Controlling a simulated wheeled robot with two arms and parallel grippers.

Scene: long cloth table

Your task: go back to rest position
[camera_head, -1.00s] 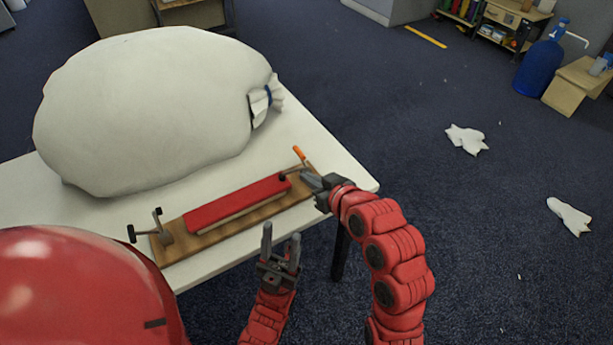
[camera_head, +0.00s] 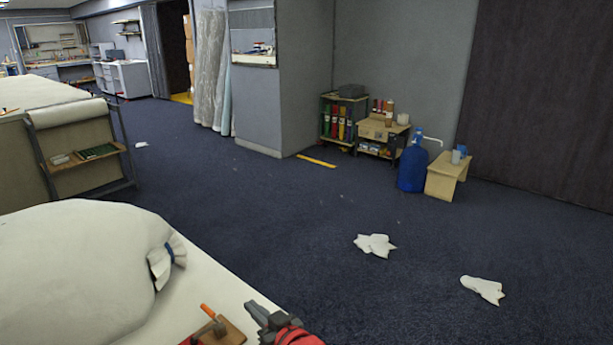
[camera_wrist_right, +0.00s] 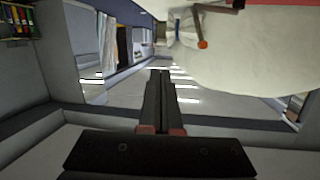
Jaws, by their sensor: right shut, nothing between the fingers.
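My right gripper (camera_head: 262,318) shows at the bottom edge of the head view, just right of the wooden board's end. In the right wrist view my right gripper (camera_wrist_right: 160,75) has its two fingers together with nothing between them. The orange handle tip also shows in the wrist view (camera_wrist_right: 203,44).
A large white sack (camera_head: 75,275) fills the table's left part. White cloths (camera_head: 375,245) (camera_head: 484,289) lie on the dark floor. The floor between is open.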

